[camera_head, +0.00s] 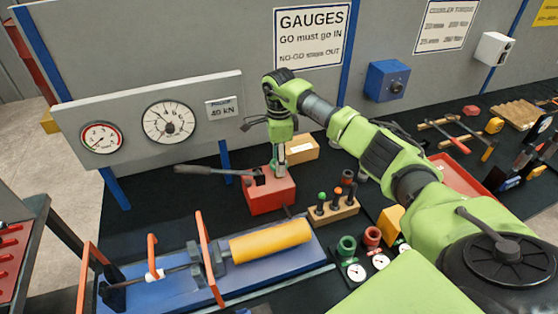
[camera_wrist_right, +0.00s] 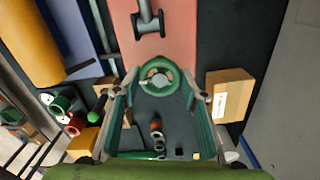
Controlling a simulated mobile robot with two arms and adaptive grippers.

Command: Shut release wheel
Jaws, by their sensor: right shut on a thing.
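The red pump body (camera_head: 270,192) stands on the dark bench, with a grey lever (camera_head: 212,171) reaching out to the left. In the right wrist view the pump shows as a broad reddish block (camera_wrist_right: 183,40). The green release wheel (camera_wrist_right: 158,66) is a small ring with spokes at the near end of that block. My right gripper (camera_head: 279,170) points down at the pump, and its fingers (camera_wrist_right: 158,80) are shut on the wheel from both sides. In the head view I cannot make the wheel out behind the gripper. My left gripper is not in view.
A yellow cylinder (camera_head: 270,241) lies on a blue frame in front of the pump. A wooden block with coloured pins (camera_head: 331,209) and a cardboard box (camera_head: 302,148) stand close by. A gauge panel (camera_head: 200,136) stands behind to the left.

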